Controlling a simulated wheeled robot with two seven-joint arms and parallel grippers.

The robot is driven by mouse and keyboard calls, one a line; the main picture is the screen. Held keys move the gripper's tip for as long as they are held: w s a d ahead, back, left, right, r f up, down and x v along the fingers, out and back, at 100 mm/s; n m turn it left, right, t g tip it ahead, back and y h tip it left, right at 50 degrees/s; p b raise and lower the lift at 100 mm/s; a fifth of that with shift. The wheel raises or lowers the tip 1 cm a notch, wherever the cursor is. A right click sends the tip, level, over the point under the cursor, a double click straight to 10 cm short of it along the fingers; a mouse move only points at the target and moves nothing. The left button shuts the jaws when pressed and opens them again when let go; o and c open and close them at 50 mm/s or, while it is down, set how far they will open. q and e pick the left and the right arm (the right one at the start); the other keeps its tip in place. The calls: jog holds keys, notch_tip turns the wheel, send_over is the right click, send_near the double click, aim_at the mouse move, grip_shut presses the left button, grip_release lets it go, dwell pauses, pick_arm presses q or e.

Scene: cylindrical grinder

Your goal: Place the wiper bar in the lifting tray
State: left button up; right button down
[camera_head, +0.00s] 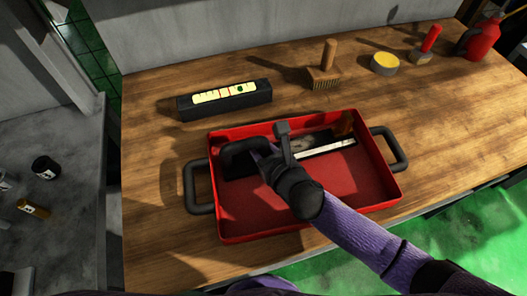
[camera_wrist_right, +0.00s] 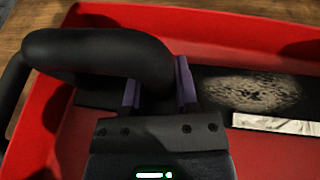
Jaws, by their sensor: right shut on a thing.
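The red lifting tray (camera_head: 335,191) lies on the wooden bench, with a black handle at each short end. A long dark bar, apparently the wiper bar (camera_head: 318,137), lies inside the tray's outline along its far side. It has a thick black loop grip (camera_head: 238,146) at its left end. In the right wrist view the bar shows a speckled oval patch (camera_wrist_right: 250,92) and the black grip (camera_wrist_right: 100,52). My right gripper (camera_head: 262,147) is shut on the bar's grip, its purple fingers (camera_wrist_right: 158,88) either side of it. I cannot tell whether the bar touches the tray floor. My left gripper is out of view.
A pale strip (camera_head: 327,149) lies along the bar's near side. Behind the tray are a black block with a yellow label (camera_head: 225,97), a wooden brush (camera_head: 325,68), a yellow tin (camera_head: 384,64), a red-handled brush (camera_head: 427,45) and a red can (camera_head: 481,38). The tray's near half is empty.

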jog(key=c, duration=0.8)
grip_release()
jog(key=o, duration=0.4)
jog(key=shift+o, duration=0.2)
jog(key=shift+s+r, duration=0.1)
jog(key=shift+r, duration=0.05)
jog(key=p+v, duration=0.3)
jog(key=v, duration=0.8)
jog(key=shift+s+d+r+p, duration=0.1)
jog(key=shift+s+d+p, duration=0.2)
jog(key=shift+s, duration=0.05)
